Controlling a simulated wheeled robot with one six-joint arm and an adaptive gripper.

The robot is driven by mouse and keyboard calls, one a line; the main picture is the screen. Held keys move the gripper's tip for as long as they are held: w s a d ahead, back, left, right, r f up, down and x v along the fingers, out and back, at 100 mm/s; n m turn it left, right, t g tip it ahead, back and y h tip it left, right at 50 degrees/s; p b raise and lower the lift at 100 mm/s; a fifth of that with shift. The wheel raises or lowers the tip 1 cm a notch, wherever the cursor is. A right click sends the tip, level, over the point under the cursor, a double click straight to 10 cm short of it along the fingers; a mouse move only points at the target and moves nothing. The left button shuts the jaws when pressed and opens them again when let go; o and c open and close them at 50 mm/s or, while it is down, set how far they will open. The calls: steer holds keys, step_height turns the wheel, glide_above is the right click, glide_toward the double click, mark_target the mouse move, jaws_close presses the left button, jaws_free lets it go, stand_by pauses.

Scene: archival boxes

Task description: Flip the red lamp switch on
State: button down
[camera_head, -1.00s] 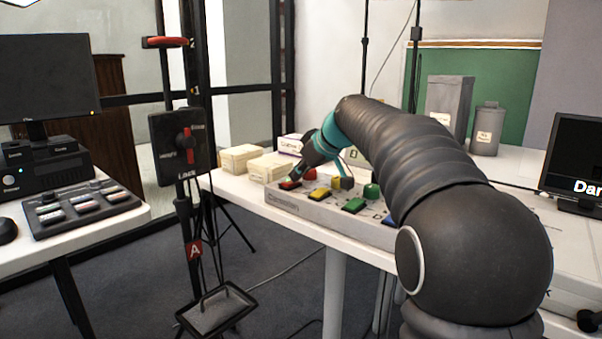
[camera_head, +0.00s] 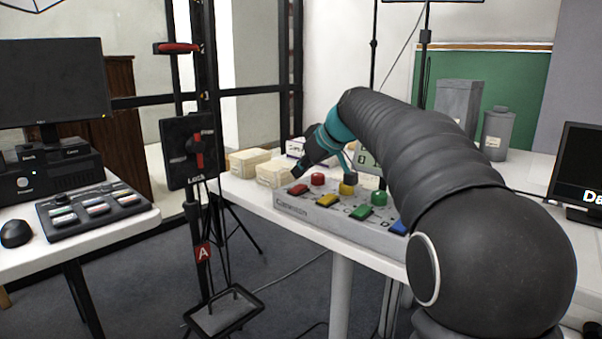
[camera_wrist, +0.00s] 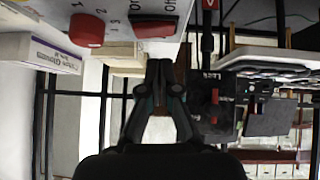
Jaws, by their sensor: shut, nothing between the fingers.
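The red switch (camera_head: 298,189) is a flat rocker at the left end of the grey control box (camera_head: 292,207), in front of a round red knob (camera_head: 317,179). In the wrist view the red switch (camera_wrist: 155,28) and the red knob (camera_wrist: 87,30) show at the top, with partly cut-off lettering beside the switch. My gripper (camera_head: 297,173) is above and behind the switch, apart from it. In the wrist view my gripper (camera_wrist: 160,65) has its fingertips together and empty, below the switch in the picture. I cannot tell which way the rocker is tilted.
Yellow (camera_head: 327,200) and green (camera_head: 361,212) switches with matching knobs continue along the box, then a blue one (camera_head: 398,227). Cream boxes (camera_head: 272,174) stand left of my gripper. A black stand with a lever plate (camera_head: 188,152) is farther left.

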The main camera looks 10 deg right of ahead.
steer(key=v, duration=1.1)
steer(key=shift+a+r, duration=0.2)
steer(key=shift+a, duration=0.2)
steer(key=shift+f, duration=0.1)
